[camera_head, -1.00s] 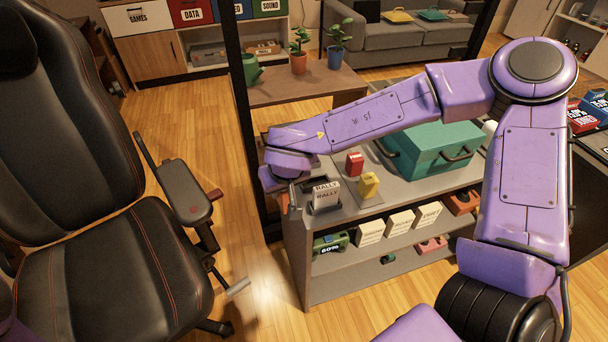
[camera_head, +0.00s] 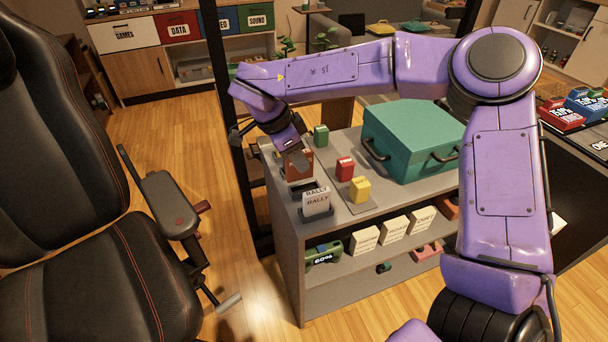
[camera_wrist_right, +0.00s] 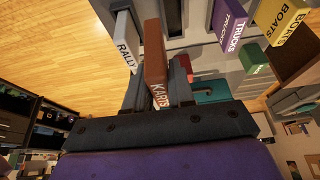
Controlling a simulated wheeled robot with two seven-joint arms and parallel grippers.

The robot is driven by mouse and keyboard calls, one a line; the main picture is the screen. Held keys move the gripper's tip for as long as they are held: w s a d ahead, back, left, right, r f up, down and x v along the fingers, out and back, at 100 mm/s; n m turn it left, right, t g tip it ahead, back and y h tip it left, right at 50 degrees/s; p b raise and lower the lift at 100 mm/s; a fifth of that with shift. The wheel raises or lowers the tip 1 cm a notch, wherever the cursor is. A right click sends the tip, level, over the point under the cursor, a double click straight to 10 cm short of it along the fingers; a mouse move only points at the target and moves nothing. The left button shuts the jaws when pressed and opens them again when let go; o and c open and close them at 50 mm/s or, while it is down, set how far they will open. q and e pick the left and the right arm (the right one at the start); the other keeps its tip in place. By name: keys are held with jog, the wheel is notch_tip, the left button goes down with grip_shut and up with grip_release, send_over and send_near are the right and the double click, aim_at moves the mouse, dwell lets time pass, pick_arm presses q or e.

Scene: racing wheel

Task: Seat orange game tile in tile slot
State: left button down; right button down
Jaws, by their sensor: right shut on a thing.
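The orange game tile (camera_head: 300,165) is upright at the near left end of the grey shelf top. It reads KARTS in the right wrist view (camera_wrist_right: 156,52). My right gripper (camera_head: 297,154) is shut on it from above; its dark fingers (camera_wrist_right: 158,92) close on the tile's sides. A dark tile slot (camera_head: 303,187) lies just in front of the tile, beside the pale RALLY tile (camera_head: 317,202). My fingers partly cover the tile, and I cannot tell whether its lower edge touches the shelf or a slot. My left gripper is out of view.
Red (camera_head: 345,168), yellow (camera_head: 360,189) and green (camera_head: 321,135) tiles stand on the shelf top (camera_head: 380,212). A teal case (camera_head: 415,138) stands at its right. A black post (camera_head: 225,110) rises on the left, and a black chair (camera_head: 100,230) is nearby.

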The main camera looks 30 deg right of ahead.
aim_at(304, 174)
jog(key=d+f, duration=0.1)
jog(key=w+d+f, duration=0.1)
jog(key=f, duration=0.1)
jog(key=w+d+f, duration=0.1)
jog(key=f, duration=0.1)
notch_tip(304, 174, down, 3)
jog(key=shift+w+d+f+b, duration=0.1)
jog(key=shift+w+f+b, duration=0.05)
jog(key=shift+b, duration=0.15)
jog(key=c, duration=1)
grip_release()
jog(key=shift+f, duration=0.1)
jog(key=shift+o, duration=0.2)
jog(key=p+v, duration=0.1)
jog(key=v, duration=1.1)
